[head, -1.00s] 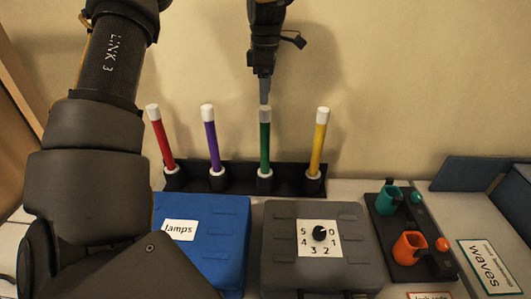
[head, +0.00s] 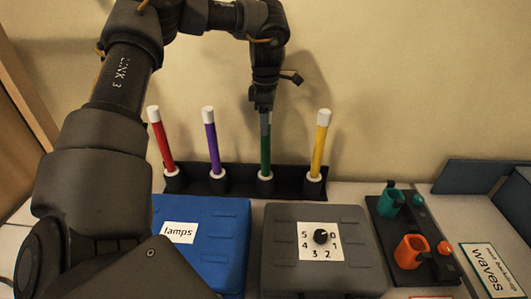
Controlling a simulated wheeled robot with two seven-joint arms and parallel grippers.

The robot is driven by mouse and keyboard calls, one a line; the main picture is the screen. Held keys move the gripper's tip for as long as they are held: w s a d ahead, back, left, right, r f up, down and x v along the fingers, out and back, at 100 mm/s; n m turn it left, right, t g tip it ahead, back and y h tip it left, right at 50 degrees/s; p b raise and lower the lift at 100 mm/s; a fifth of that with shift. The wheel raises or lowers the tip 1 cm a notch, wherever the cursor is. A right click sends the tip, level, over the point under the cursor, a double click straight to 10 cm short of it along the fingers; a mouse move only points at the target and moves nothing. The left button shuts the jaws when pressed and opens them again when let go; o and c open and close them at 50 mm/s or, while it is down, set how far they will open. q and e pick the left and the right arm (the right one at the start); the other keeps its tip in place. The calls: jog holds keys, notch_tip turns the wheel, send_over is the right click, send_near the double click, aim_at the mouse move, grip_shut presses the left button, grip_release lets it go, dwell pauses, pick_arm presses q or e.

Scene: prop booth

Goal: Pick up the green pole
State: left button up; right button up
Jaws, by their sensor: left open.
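The green pole (head: 265,152) stands upright in a black rack (head: 240,187) against the wall, third from the left. My left gripper (head: 264,118) points down over its top, with the fingers at the height of the pole's white cap, which is mostly hidden by them. The gripper is open; I cannot tell whether a finger touches the pole. A red pole (head: 162,142), a purple pole (head: 211,142) and a yellow pole (head: 319,147) stand in the same rack. My right gripper is not in view.
A blue case (head: 215,215) labelled lamps and a grey box (head: 280,270) with a dial (head: 320,236) lie in front of the rack. A black tray (head: 385,240) with a teal cup (head: 390,202) and an orange cup (head: 409,252) is at the right.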

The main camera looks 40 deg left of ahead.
pick_arm(q)
jog(key=shift+d+r, duration=0.1)
jog(key=shift+c, duration=0.8)
grip_shut()
notch_tip(320, 180, up, 10)
jog(key=shift+r+p, duration=0.1)
jog(key=shift+p, duration=0.5)
notch_tip(320, 180, up, 8)
jog(key=p, duration=0.6)
